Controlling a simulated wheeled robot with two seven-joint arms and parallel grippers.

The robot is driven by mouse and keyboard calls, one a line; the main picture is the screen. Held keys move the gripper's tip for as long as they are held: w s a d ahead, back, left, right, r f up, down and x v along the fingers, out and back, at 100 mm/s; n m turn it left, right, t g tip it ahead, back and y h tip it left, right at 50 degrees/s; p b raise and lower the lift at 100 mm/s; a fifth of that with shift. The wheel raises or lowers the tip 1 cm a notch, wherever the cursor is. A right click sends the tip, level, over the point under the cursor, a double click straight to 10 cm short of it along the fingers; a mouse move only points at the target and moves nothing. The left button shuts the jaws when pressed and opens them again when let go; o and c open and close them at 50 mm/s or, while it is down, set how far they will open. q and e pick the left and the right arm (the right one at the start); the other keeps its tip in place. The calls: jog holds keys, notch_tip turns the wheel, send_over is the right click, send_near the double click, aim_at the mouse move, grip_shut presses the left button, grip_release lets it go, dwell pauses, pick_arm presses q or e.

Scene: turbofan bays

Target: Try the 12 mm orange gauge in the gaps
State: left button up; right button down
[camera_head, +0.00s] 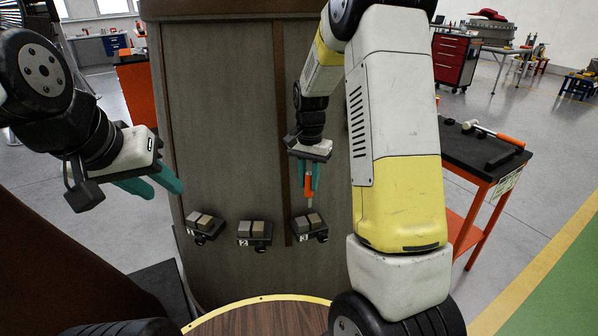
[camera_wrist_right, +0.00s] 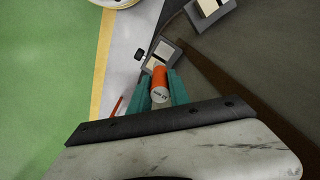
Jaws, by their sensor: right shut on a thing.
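The orange gauge (camera_head: 308,188) is upright in my right gripper (camera_head: 309,180), which is shut on it. It also shows in the right wrist view (camera_wrist_right: 160,86) between the teal fingers, with small print on its end. Its grey tip points down at the pair of blocks on bracket 3 (camera_head: 310,225); I cannot tell whether it touches them. Bracket 2 (camera_head: 255,233) and the leftmost bracket (camera_head: 204,227) each carry a similar pair of blocks with a narrow gap. My left gripper (camera_head: 158,186) is at the left, its teal fingers apart and empty, away from the brackets.
The brackets stand out from a large dark curved panel (camera_head: 225,120). A yellow-edged wooden round surface (camera_head: 265,315) lies below. An orange cart (camera_head: 480,160) with a hammer on top stands at the right. A red tool cabinet (camera_head: 455,60) is further back.

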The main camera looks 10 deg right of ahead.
aim_at(309, 195)
jog(key=shift+f, duration=2.6)
jog(key=shift+f, duration=0.3)
jog(key=shift+r, duration=0.1)
jog(key=shift+r, duration=2.9)
